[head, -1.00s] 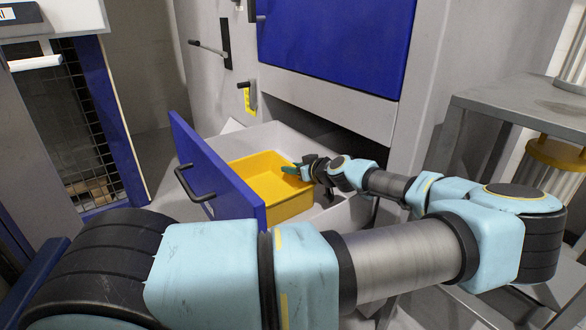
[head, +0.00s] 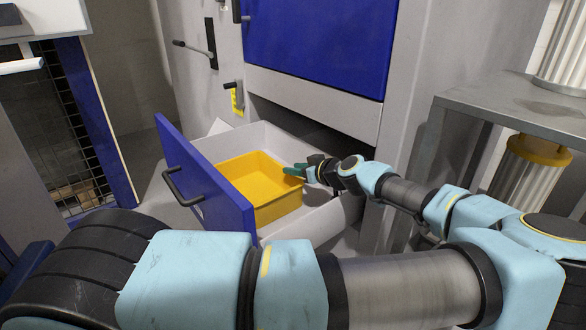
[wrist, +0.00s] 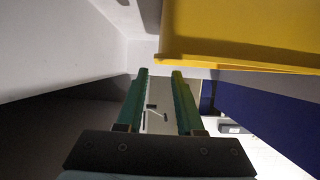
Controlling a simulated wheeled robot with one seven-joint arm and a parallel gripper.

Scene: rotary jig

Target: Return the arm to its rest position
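My gripper (head: 296,170) is at the right rim of the yellow bin in the head view, reaching over the open drawer. In the wrist view my gripper (wrist: 158,80) shows two green fingers set apart, with nothing between them. The yellow bin (head: 277,210) sits in the drawer (head: 335,210); its rim (wrist: 230,65) is close beside the fingertips in the wrist view. I cannot tell whether the fingers touch the rim. My arm stretches across the lower part of the head view and folds back at the right.
The drawer's blue front (head: 205,180) with a black handle (head: 180,190) is pulled out from the grey cabinet (head: 400,100). A grey metal table (head: 500,105) stands close to my arm at the right. A mesh-sided frame (head: 75,130) stands at the left.

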